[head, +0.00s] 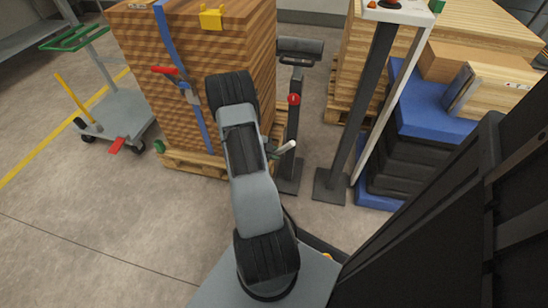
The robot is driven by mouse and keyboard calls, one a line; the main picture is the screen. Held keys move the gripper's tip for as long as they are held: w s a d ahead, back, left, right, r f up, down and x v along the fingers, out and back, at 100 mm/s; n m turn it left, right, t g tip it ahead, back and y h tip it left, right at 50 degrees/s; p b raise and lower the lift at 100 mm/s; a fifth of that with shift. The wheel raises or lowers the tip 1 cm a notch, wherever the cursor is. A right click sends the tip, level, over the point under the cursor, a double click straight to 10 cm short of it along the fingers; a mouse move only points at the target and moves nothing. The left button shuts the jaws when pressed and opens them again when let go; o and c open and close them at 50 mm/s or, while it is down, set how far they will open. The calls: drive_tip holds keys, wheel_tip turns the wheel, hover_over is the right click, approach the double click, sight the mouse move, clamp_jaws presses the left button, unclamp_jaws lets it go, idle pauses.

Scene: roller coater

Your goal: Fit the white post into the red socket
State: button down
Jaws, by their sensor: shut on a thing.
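My gripper (275,152) shows only in small part, just right of my grey arm link. It is shut on the white post (287,147), a short pale rod that sticks out to the right and slightly up. The arm hides most of the fingers. A small round red piece with a pale centre, apparently the red socket (294,99), is on a dark upright stand (292,135) behind the gripper. In the picture it is above the post, with a visible gap between them.
A strapped stack of brown boards (135,50) stands on a pallet (190,163) behind my arm at left. A grey trolley (115,115) is farther left. A dark column (362,110) and blue-topped stack (425,110) stand right. The floor at front left is clear.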

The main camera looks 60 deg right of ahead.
drive_tip(key=shift+f, duration=0.55)
drive_tip(key=shift+r, duration=0.1)
drive_tip(key=c, duration=1)
unclamp_jaws()
drive_tip(key=shift+f+b, duration=0.3)
drive_tip(key=shift+b, duration=0.2)
drive_tip(key=p+v, duration=0.6)
drive_tip(key=v, duration=0.8)
drive_tip(key=shift+a, duration=0.1)
